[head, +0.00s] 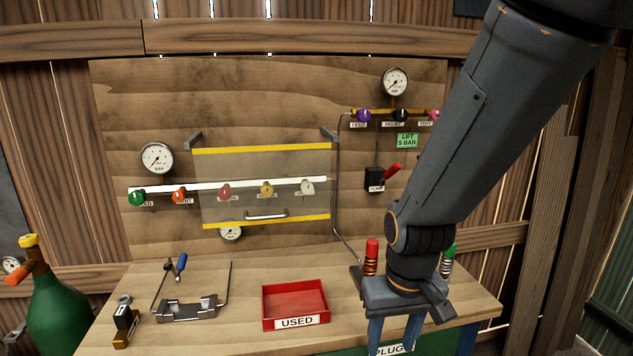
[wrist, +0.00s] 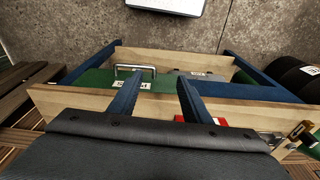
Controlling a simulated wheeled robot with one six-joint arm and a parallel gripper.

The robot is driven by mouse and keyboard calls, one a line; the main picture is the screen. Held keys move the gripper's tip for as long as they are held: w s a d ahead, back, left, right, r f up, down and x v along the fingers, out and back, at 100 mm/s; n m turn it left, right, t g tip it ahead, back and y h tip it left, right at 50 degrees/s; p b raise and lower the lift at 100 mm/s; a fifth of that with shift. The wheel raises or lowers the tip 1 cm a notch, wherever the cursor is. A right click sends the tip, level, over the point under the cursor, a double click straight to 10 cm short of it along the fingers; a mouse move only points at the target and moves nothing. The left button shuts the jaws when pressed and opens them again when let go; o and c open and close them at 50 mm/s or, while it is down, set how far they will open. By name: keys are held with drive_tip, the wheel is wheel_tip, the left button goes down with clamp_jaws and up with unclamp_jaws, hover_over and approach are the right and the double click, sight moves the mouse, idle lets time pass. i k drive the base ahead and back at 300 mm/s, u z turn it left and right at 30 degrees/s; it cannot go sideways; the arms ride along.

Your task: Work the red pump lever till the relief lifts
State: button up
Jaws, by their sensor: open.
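A red lever (head: 393,170) sticks up and right from a small black box (head: 374,180) on the right of the back board. A black knob (head: 400,115) labelled RELIEF sits on the pipe above it, below a round gauge (head: 395,82). A green sign (head: 407,140) reads LIFT 5 BAR. My gripper (head: 394,335) is open and empty at the bench's front edge, pointing down, well below and apart from the lever. Its two blue fingers also show in the wrist view (wrist: 158,82), where the lever is not seen.
A red tray (head: 296,325) marked USED stands on the bench (head: 235,340). A red-topped (head: 371,255) and a green-topped piece (head: 448,262) stand beside my arm. A clear panel (head: 262,165) covers several knobs. A green cylinder (head: 60,310) stands left.

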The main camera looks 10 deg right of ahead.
sight(397, 167)
drive_tip(key=u, duration=2.65)
drive_tip(key=k, duration=1.55)
drive_tip(key=z, duration=2)
drive_tip(key=i, duration=0.5)
drive_tip(key=z, duration=0.05)
